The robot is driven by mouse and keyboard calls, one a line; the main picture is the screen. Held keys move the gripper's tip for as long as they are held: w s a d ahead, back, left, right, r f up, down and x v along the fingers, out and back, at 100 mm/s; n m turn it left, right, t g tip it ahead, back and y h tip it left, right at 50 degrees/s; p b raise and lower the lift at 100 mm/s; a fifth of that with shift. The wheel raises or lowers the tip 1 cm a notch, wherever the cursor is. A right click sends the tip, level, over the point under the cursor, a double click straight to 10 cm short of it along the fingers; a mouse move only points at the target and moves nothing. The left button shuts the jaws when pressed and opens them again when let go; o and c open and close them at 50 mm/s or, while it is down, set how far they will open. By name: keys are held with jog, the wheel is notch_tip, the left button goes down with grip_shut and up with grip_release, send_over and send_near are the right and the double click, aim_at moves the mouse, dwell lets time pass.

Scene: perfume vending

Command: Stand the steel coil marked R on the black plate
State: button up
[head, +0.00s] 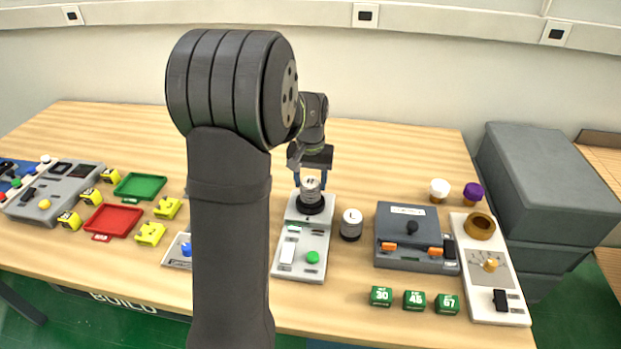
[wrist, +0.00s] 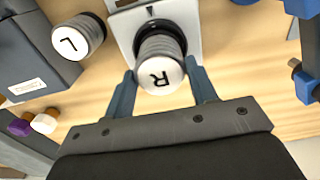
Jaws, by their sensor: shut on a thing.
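The steel coil marked R (head: 311,187) is a ribbed silver cylinder with a white top, and its R faces up in the wrist view (wrist: 160,76). It is upright, over the round black plate (head: 310,206) at the far end of a light grey device. The plate's dark rim (wrist: 149,27) shows behind the coil in the wrist view. My gripper (wrist: 160,68) is shut on the coil, with one blue-grey finger on each side; it also shows in the head view (head: 311,179). I cannot tell whether the coil's base rests fully on the plate.
A coil marked L (head: 351,224) stands on the table just right of the device. A dark grey box (head: 408,262) stands farther right. Green blocks (head: 414,300) lie near the front edge.

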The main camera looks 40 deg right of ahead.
jog(key=shift+f, duration=0.4)
dwell(0.3)
jog(key=o, duration=1.4)
jog(key=shift+o, duration=0.2)
jog(key=shift+r, duration=0.1)
jog(key=shift+r, duration=3.4)
jog(key=shift+f, duration=0.1)
jog(key=shift+f, duration=3.45)
jog(key=shift+r, duration=0.1)
